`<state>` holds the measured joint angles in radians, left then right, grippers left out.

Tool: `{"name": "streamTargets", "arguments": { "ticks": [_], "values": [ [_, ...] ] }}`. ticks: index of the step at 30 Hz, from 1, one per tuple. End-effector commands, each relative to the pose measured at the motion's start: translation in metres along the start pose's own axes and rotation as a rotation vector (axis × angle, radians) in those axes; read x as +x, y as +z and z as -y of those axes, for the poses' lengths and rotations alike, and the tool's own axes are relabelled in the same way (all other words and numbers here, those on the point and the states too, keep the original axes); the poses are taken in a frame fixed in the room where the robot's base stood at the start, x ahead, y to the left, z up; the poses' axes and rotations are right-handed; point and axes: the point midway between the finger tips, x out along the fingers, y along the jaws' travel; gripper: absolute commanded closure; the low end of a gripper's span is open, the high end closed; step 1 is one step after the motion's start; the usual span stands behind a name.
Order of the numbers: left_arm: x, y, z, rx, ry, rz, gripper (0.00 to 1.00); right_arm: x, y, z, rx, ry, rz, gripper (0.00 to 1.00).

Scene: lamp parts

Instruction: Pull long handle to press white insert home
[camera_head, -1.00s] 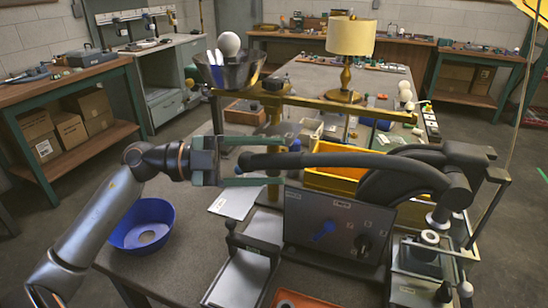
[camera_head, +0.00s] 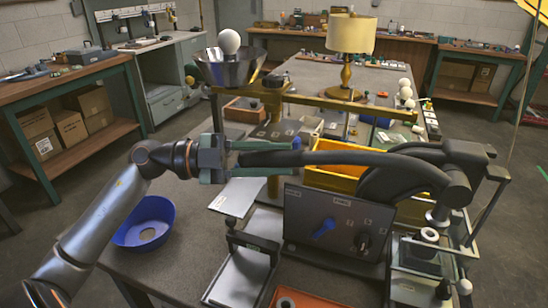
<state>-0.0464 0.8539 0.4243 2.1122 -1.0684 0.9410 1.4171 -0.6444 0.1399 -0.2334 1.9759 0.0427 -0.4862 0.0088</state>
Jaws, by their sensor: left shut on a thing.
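The long dark handle (camera_head: 340,158) runs from the middle of the view to the black pivot of the press (camera_head: 455,185) on the right. My left gripper (camera_head: 268,153) is shut on the free left end of the handle, one green finger above it and one below. A white ring-shaped insert (camera_head: 430,235) stands upright under the press ram on the fixture at the right. I cannot tell how deep it sits. My right gripper is not in view.
A blue bowl (camera_head: 130,228) sits at the left table edge. A metal bowl with a white ball (camera_head: 229,42) and a lamp (camera_head: 350,38) stand behind.

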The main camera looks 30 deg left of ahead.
Motion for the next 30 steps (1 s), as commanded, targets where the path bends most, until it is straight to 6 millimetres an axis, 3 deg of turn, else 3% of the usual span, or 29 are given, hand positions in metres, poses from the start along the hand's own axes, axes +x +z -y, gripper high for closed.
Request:
{"name": "streamTargets", "arguments": {
  "ticks": [3,30],
  "values": [
    [-0.0001,0.0001,0.0,0.0,0.0,0.0,1.0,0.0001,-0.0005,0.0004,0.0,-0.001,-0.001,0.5],
    [-0.0001,0.0002,-0.0001,-0.001,0.0,0.0,1.0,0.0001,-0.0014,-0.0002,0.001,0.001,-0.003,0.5]
  ]
}}
